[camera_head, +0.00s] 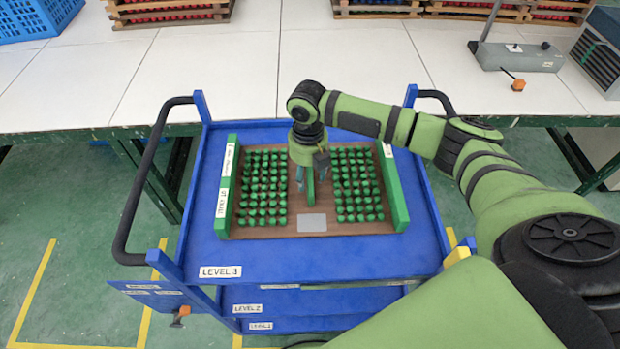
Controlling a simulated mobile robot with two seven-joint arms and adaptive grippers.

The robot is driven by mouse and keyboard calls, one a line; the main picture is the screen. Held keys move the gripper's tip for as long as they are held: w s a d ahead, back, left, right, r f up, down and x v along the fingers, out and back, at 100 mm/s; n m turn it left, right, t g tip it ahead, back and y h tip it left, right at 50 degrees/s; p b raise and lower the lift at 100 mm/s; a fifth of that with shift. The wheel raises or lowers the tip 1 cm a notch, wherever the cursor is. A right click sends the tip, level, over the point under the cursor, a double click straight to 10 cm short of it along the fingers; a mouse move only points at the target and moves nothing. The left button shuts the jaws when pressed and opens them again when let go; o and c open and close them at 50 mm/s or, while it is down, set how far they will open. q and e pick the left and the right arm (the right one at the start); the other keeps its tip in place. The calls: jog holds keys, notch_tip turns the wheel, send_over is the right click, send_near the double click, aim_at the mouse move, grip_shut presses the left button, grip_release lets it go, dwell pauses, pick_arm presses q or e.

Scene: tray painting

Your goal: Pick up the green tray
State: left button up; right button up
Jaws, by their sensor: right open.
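The green tray (228,180) lies on the top level of a blue cart. It has a brown base, green side walls with white labels, and several rows of small green pieces in two blocks. A green divider (311,190) runs along its middle, with a grey plate at its near end. My right gripper (311,181) points down over the middle of the tray, with its fingers open at the divider. I cannot tell whether the fingers touch it. The wrist hides the far end of the divider. My left gripper is not in view.
The blue cart (290,262) has black handles on both sides and lower levels. A white table (250,70) stands behind it, with a blue crate (32,18), wooden trays of red and green pieces (168,12) and a grey device (520,57).

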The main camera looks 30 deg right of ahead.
aim_at(308, 173)
jog(key=shift+w+f, duration=0.1)
jog(key=shift+f, duration=0.3)
jog(key=c, duration=1)
grip_shut()
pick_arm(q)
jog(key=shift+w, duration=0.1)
pick_arm(e)
jog(key=shift+r, duration=0.15)
jog(key=shift+w, duration=0.1)
jog(key=shift+r, duration=0.35)
notch_tip(308, 173, up, 9)
jog(key=shift+r+b, duration=0.15)
jog(key=shift+b, duration=0.85)
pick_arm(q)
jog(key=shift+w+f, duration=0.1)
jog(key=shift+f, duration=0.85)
